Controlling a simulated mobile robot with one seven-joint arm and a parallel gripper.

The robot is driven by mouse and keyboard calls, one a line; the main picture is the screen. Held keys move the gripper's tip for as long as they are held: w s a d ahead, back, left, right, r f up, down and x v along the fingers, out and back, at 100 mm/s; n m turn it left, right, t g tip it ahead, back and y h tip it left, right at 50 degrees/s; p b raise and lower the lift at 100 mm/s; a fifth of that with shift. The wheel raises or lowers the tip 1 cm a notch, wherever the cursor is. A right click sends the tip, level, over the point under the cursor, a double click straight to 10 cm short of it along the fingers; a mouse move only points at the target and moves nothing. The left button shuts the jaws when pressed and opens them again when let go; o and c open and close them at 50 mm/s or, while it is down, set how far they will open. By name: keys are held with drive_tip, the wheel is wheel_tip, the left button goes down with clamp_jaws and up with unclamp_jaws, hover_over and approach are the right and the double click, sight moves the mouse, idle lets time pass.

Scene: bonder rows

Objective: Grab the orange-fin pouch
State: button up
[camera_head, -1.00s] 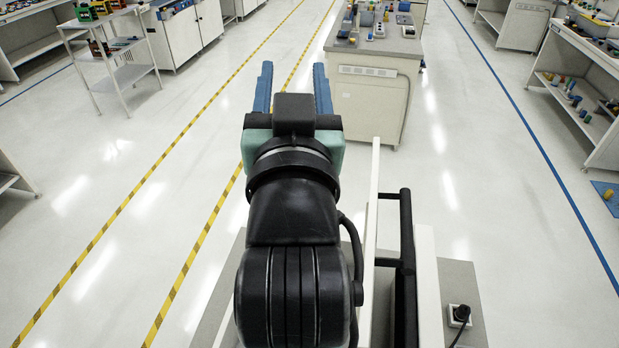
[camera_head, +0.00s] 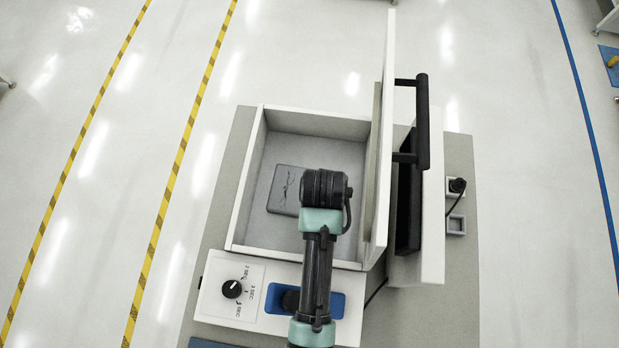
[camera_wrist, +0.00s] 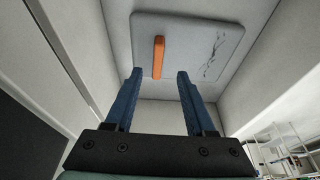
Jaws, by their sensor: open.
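The orange-fin pouch (camera_wrist: 192,42) is a flat grey slab with dark wavy marks and an upright orange fin (camera_wrist: 158,57). It lies on the floor of an open white box. In the head view the grey pouch (camera_head: 287,189) shows left of my wrist, and its fin is hidden. My gripper (camera_wrist: 160,72) is open in the wrist view, its two blue fingers apart. The fin appears between and just beyond the fingertips, nearer the left one. I see no contact. In the head view my arm hides the fingers.
The box's white walls (camera_head: 248,180) surround the pouch. A raised white lid panel (camera_head: 381,140) with a black handle (camera_head: 422,125) stands on the right. A dial panel (camera_head: 232,289) is in front. Clear floor lies to the left.

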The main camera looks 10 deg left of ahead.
drive_tip(key=shift+w+p+x, duration=0.15)
drive_tip(key=shift+p+x, duration=0.15)
drive_tip(key=shift+x, duration=1.4)
drive_tip(key=shift+w+p+x, duration=0.15)
drive_tip(key=shift+p+x, duration=0.1)
drive_tip(key=shift+x, duration=1.5)
drive_tip(key=shift+d+r, duration=0.1)
drive_tip(key=shift+d, duration=0.05)
clamp_jaws()
